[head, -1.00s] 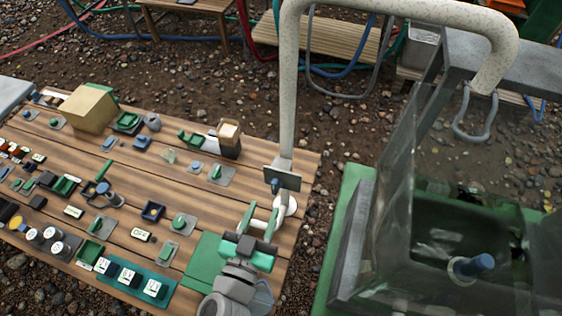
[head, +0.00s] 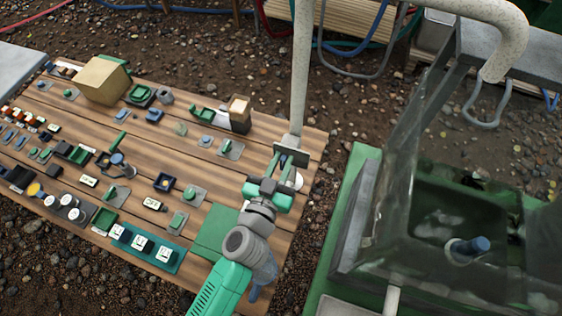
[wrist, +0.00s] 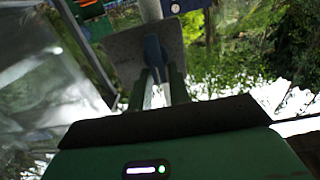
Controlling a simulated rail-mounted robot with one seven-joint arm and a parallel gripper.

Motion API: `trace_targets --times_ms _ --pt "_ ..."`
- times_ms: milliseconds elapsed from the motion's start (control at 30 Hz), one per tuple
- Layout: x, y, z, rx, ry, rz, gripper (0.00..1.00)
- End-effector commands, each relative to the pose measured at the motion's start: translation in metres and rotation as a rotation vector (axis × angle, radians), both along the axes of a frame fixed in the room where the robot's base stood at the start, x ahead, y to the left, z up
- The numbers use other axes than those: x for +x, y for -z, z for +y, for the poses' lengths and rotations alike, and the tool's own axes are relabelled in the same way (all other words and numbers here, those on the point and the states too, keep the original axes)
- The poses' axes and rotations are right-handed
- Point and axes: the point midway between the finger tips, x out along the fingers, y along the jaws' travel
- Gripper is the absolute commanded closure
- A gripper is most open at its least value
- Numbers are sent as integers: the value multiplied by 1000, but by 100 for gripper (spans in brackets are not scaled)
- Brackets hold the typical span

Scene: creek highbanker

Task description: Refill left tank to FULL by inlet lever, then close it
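The inlet lever (wrist: 153,52) is a small blue handle in front of a grey plate (wrist: 172,45) on the pale inlet pipe (head: 303,70). The plate also shows in the head view (head: 291,157), where the gripper largely hides the lever. My gripper (head: 283,172) is at the plate, its green fingers apart. In the wrist view the fingers (wrist: 157,80) point at the lever, one on each side; contact is unclear. A clear-walled tank (head: 402,175) stands at the right under the curved pipe. I cannot read a water level or a FULL mark.
A wooden board (head: 150,85) with many small switches, knobs and labels lies left of the pipe. A tan box (head: 103,80) stands on its far part. A blue-topped fitting (head: 468,249) sits inside the tank area. Gravel lies between board and tank.

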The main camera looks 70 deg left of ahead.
Motion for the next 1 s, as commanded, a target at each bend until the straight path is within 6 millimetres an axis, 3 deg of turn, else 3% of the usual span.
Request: trace_targets --times_ms 67,567,1000 --pt "0 1 0 -1 0 1 100" --pt "1 5 -2 42 1 66 100" --pt "7 10 -6 271 2 371 100"
